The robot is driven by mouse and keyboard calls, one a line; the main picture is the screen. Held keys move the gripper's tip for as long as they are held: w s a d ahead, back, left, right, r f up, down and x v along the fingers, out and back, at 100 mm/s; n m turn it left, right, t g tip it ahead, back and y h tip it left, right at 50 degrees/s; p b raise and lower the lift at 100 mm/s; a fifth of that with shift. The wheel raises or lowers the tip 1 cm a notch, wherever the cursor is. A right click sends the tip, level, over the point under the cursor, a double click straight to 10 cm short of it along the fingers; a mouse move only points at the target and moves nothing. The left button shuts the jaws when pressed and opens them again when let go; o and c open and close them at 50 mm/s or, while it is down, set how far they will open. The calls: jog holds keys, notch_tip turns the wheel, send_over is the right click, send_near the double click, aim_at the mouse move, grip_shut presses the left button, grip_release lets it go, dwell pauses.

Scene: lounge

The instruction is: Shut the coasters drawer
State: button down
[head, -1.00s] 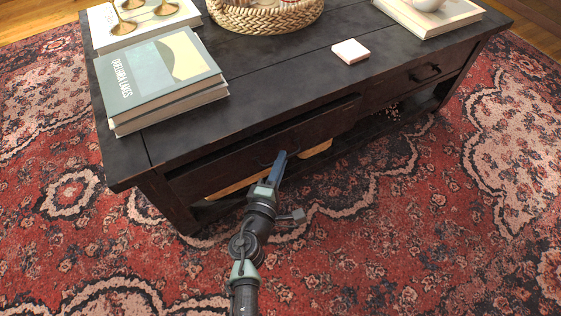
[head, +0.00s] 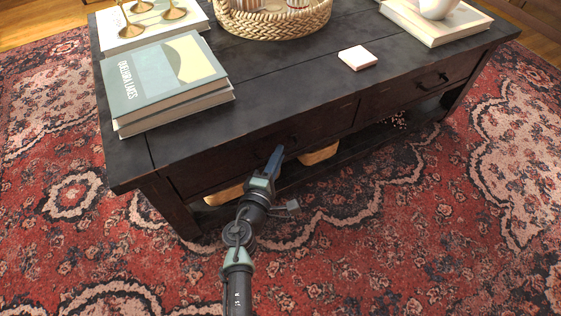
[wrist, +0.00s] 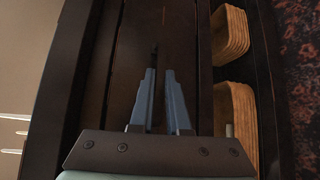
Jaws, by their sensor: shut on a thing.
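The dark wooden coffee table (head: 270,95) has two drawers side by side under its top. The left drawer (head: 215,168) has its front about flush with the table frame, with no clear gap above it. My gripper (head: 277,154) is at the middle of this drawer front, shut on its dark handle, which the fingers mostly hide. In the wrist view the two blue fingers (wrist: 160,75) reach toward the dark drawer front (wrist: 181,40). The right drawer (head: 415,92) looks shut, and its handle (head: 432,80) is free.
The tabletop holds books (head: 165,80), a woven basket (head: 275,22), a small pale square block (head: 358,57) and a book with a white cup (head: 435,8). Wooden trays (head: 318,154) sit on the lower shelf. Patterned rug (head: 380,240) lies clear in front.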

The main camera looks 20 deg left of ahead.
jog(key=shift+a, duration=0.25)
jog(key=c, duration=0.9)
grip_release()
jog(key=shift+w, duration=0.1)
jog(key=s+d+r+p, duration=0.1)
jog(key=s+p, duration=0.3)
jog(key=s, duration=0.8)
jog(key=shift+s+d+r, duration=0.25)
jog(key=shift+s+r, duration=0.15)
jog(key=shift+r, duration=0.05)
